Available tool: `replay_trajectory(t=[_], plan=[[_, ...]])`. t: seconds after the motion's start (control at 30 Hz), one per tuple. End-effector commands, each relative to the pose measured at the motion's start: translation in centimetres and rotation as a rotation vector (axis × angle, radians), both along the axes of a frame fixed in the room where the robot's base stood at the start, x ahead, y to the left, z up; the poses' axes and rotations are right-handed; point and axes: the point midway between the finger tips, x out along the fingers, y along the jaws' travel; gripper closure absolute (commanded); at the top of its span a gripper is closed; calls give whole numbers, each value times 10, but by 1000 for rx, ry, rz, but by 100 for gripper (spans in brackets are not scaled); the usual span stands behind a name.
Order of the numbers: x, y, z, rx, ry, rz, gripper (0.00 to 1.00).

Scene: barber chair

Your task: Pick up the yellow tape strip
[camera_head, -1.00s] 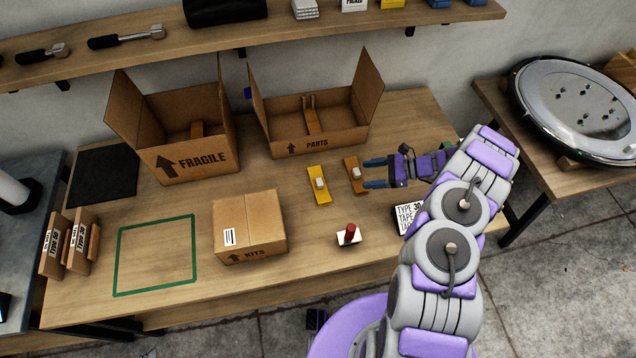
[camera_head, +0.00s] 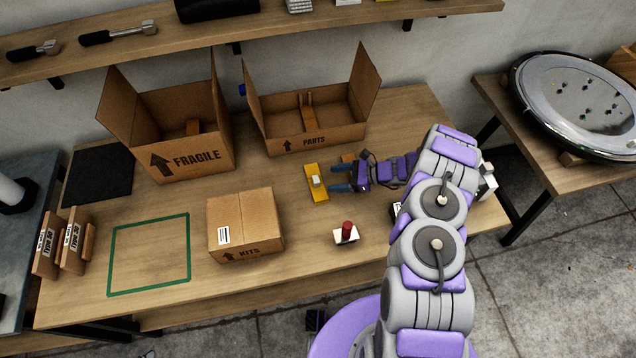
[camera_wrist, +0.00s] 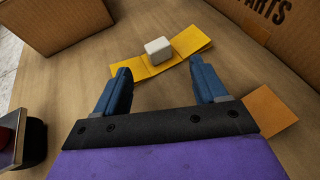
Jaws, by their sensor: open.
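The yellow tape strip (camera_head: 316,189) lies flat on the wooden table, with a small white block (camera_head: 315,181) on its middle. In the wrist view the strip (camera_wrist: 198,38) shows just beyond the fingertips, with the white block (camera_wrist: 158,50) between their lines. My gripper (camera_head: 335,178) is open and empty, its blue fingers pointing left toward the strip from its right side. In the wrist view my gripper (camera_wrist: 162,75) has its fingers spread, apart from the strip.
A brown strip (camera_head: 349,158) lies partly hidden behind my gripper. The open PARTS box (camera_head: 325,138) stands behind, the FRAGILE box (camera_head: 195,155) to its left. The closed KITS box (camera_head: 245,225) is left of the strip. A red-handled item on a white base (camera_head: 346,233) stands nearer.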

Motion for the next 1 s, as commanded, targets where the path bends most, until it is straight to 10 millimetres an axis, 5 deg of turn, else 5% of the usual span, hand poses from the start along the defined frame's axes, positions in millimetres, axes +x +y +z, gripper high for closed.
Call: replay_trajectory(t=[0.33, 0.7, 1.0], plan=[[2, 43, -11, -1, -2, 5, 28], [3, 49, -13, 1, -1, 1, 28], [3, 52, -13, -1, -1, 2, 57]])
